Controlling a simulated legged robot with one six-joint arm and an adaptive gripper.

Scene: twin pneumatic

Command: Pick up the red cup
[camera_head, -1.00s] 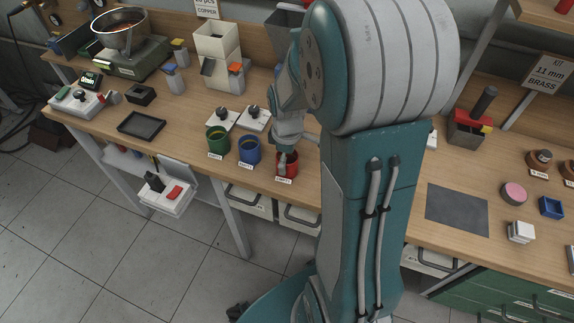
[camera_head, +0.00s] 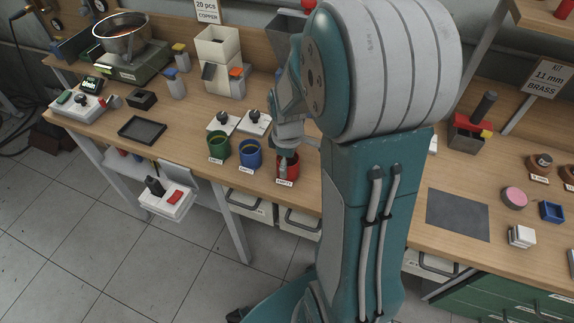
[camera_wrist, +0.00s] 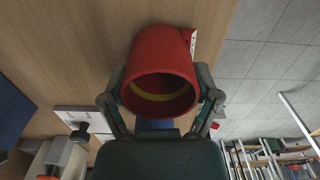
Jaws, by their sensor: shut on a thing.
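The red cup (camera_head: 287,168) is at the front edge of the bench in the head view, beside a white label reading EMPTY. In the wrist view the red cup (camera_wrist: 158,52) fills the middle, its open mouth towards the camera and a yellow band inside. My gripper (camera_wrist: 160,85) has a finger on each side of the cup, closed against its wall. In the head view my gripper (camera_head: 283,150) reaches the cup from above and behind, and my arm hides part of it. I cannot tell whether the cup is clear of the bench.
A blue cup (camera_head: 249,154) and a green cup (camera_head: 219,146) stand in a row left of the red cup. Two white plates with black knobs (camera_head: 254,117) lie behind them. A black tray (camera_head: 142,130) is further left. A grey mat (camera_head: 458,215) lies to the right.

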